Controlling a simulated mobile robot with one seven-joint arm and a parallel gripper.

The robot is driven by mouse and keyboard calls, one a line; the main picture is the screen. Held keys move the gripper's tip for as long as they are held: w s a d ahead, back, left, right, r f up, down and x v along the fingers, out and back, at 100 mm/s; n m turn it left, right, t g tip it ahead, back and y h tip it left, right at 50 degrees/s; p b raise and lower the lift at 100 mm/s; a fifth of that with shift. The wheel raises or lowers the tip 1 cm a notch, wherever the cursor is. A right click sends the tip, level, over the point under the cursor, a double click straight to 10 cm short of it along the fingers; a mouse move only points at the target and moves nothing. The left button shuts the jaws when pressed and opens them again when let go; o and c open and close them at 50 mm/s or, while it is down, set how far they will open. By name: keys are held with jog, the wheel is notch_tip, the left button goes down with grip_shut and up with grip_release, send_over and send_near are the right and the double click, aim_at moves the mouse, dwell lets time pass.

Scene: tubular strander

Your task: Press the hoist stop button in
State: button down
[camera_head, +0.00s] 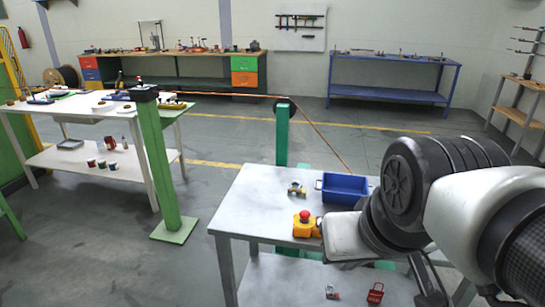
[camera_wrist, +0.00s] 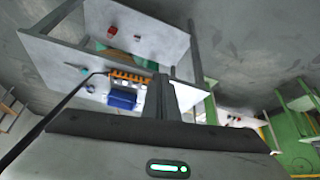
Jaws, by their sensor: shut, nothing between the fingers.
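The hoist stop button (camera_head: 304,215) is a red mushroom head on a small yellow box (camera_head: 302,228). It stands upright near the front of the grey table, in the head view. My arm's wrist reaches in from the right, and a pale part of it is just right of the yellow box in the picture. I cannot tell whether they touch. My gripper (camera_wrist: 160,82) shows in the wrist view as dark fingers close together with nothing between them. The button cannot be made out for certain in the wrist view.
A blue bin (camera_head: 344,189) and a small brass fitting (camera_head: 296,188) are on the grey table (camera_head: 262,192). A red item (camera_head: 375,293) lies on its lower shelf. A green post (camera_head: 160,160) stands left. The floor between is clear.

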jog(key=c, duration=2.1)
grip_release()
jog(key=shift+w+a+f, duration=0.15)
jog(key=shift+w+a, duration=0.05)
jog(key=shift+w, duration=0.1)
jog(key=o, duration=0.7)
jog(key=shift+y, duration=0.9)
jog(key=w+a+f, duration=0.1)
jog(key=w+a, duration=0.1)
jog(key=w+a+f+b, duration=0.1)
jog(key=w+a+f, duration=0.1)
jog(key=shift+w, duration=0.15)
jog(key=w+a+f+m+t+y+b, duration=0.1)
jog(key=w+a+f+m+b, duration=0.1)
jog(key=w+a+f, duration=0.4)
jog(key=m+t+h+b, duration=0.3)
jog(key=t+h+b, duration=0.3)
jog(key=t+h, duration=0.4)
send_near(303, 217)
jog(key=b+x, duration=0.3)
jog(key=x, duration=0.9)
jog(key=shift+r, duration=0.1)
jog(key=shift+s, duration=0.1)
jog(key=shift+c, duration=0.3)
